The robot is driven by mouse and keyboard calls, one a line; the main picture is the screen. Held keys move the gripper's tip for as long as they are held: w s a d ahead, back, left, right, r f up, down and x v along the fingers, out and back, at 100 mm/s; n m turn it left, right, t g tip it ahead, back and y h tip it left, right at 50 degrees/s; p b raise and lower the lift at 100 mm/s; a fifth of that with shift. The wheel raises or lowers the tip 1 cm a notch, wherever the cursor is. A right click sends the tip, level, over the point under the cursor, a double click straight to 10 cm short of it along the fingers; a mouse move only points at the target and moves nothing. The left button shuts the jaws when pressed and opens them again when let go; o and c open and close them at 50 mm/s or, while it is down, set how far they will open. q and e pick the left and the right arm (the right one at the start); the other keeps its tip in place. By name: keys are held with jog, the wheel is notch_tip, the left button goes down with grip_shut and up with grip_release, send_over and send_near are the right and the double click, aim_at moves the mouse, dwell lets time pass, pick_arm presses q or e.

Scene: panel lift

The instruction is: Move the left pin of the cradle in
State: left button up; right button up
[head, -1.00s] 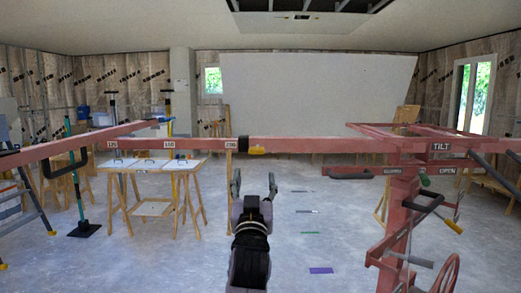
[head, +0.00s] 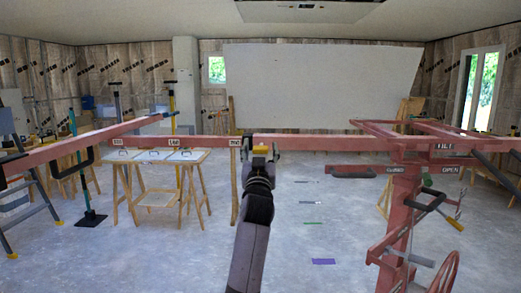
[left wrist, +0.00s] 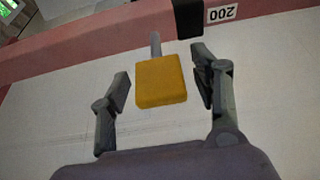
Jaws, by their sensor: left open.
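The cradle's red beam (head: 320,144) runs across the head view, with number labels along its left part. The left pin shows a yellow block-shaped knob (left wrist: 161,82) on a thin grey shaft (left wrist: 155,44) that points at the red beam (left wrist: 110,38) in the left wrist view. My left gripper (left wrist: 160,64) is open, with one finger on each side of the knob and a gap visible on both sides. In the head view the left gripper (head: 261,152) is at the beam and partly covers the yellow knob (head: 260,148). My right gripper is not in view.
A black block (left wrist: 187,17) sits on the beam beside the "200" label (left wrist: 222,13). A red stand with a wheel (head: 405,215) is at the right. A trestle table (head: 155,156) stands behind the beam at the left. A large pale panel (head: 320,85) is at the back.

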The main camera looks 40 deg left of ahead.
pick_arm(q)
jog(key=shift+c, duration=0.6)
grip_shut()
